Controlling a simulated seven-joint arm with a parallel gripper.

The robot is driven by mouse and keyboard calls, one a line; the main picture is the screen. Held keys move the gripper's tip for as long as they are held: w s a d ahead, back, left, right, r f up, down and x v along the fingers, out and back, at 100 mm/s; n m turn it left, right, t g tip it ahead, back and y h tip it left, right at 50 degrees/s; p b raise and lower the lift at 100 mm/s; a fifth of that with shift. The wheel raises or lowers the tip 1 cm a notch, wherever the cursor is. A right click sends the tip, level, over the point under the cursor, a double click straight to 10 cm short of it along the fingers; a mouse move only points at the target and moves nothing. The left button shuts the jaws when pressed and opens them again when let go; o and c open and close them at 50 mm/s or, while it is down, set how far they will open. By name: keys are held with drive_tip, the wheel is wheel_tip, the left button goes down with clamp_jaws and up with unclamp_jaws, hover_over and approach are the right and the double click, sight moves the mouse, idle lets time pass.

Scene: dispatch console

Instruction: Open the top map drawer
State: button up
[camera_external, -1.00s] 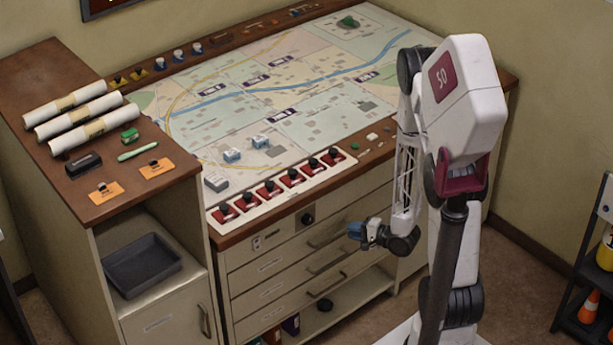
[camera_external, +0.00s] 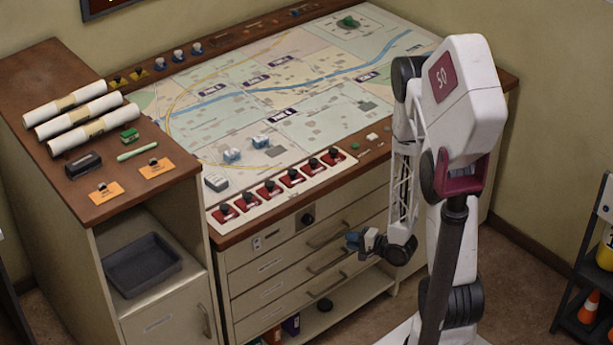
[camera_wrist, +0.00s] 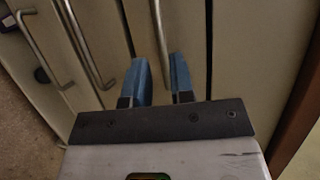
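The top map drawer (camera_external: 290,252) is the uppermost beige drawer in the console front, below the knob panel, and looks closed. Its bar handle (camera_external: 328,236) shows just left of my gripper (camera_external: 354,240). My gripper has blue fingertips and is at the drawer front, near the handle's right end. In the wrist view my gripper (camera_wrist: 160,82) has its two fingers apart. A metal bar handle (camera_wrist: 160,40) runs into the gap between them. Whether the fingers touch it I cannot tell. Two more drawer handles (camera_wrist: 85,45) (camera_wrist: 40,48) lie to the left.
Lower drawers (camera_external: 285,290) sit beneath, above an open shelf (camera_external: 345,305) with a dark round object. The map tabletop (camera_external: 250,100) and a row of red switches (camera_external: 270,190) are above. A side cabinet (camera_external: 150,215) stands left. Floor is clear in front.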

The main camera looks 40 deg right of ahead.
sight(333, 237)
drive_tip(key=shift+x, duration=3.65)
clamp_jaws()
